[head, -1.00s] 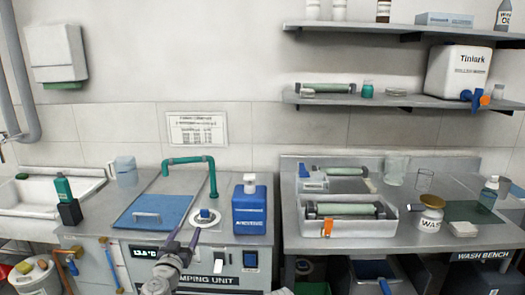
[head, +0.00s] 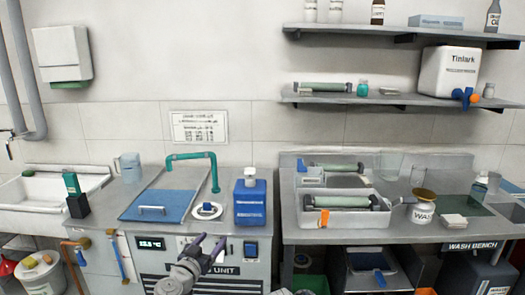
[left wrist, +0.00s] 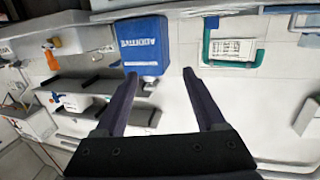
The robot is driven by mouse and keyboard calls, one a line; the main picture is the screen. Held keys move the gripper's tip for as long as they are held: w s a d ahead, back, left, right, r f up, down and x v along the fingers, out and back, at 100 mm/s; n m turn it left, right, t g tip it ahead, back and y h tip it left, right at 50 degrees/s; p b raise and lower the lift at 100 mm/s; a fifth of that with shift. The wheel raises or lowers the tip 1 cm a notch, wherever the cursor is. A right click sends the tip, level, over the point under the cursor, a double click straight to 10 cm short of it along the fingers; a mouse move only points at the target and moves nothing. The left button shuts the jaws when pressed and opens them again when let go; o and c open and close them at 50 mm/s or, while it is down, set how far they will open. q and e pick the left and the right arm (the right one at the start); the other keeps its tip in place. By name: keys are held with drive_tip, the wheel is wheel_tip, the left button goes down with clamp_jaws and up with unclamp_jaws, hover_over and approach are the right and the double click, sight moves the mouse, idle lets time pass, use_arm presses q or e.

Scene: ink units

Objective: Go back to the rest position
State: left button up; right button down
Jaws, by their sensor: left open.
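My left gripper (head: 212,239) is in the head view at the bottom centre, in front of the pumping unit's front edge. Its two dark fingers are apart and nothing is between them. The left wrist view also shows the fingers (left wrist: 159,76) spread and empty. The blue bottle also shows in the left wrist view (left wrist: 143,46), beyond the fingertips. My right gripper is not in either view.
A teal pipe (head: 190,156) arches over the unit, behind a blue lid (head: 160,205) and a white round fitting (head: 207,210). To the right, a grey tray (head: 345,219) holding a green roller sits on the wash bench (head: 405,232). A sink (head: 20,208) is at left.

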use_arm(q)
drive_tip(key=s+d+f+m+g+h, duration=0.2)
drive_tip(key=s+d+f+g, duration=0.25)
drive_tip(key=d, duration=0.25)
drive_tip(key=s+d+f+m+g+h, duration=0.1)
drive_tip(key=s+d+f+m+g, duration=0.2)
drive_tip(key=d+f, duration=0.35)
drive_tip(key=s+d+f+n+g+y, duration=0.1)
drive_tip(key=s+d+f+g+y, duration=0.1)
drive_tip(key=s+f+g, duration=0.4)
drive_tip(key=s+a+f+n+g+y, duration=0.25)
drive_tip(key=s+a+y, duration=0.4)
drive_tip(key=s, duration=0.45)
wheel_tip(320, 180, up, 14)
drive_tip(key=p, duration=1.5)
drive_tip(key=shift+w+d+r+n+g, duration=0.15)
drive_tip(key=shift+w+r+n+g, duration=0.05)
drive_tip(key=shift+w+n+g, duration=0.2)
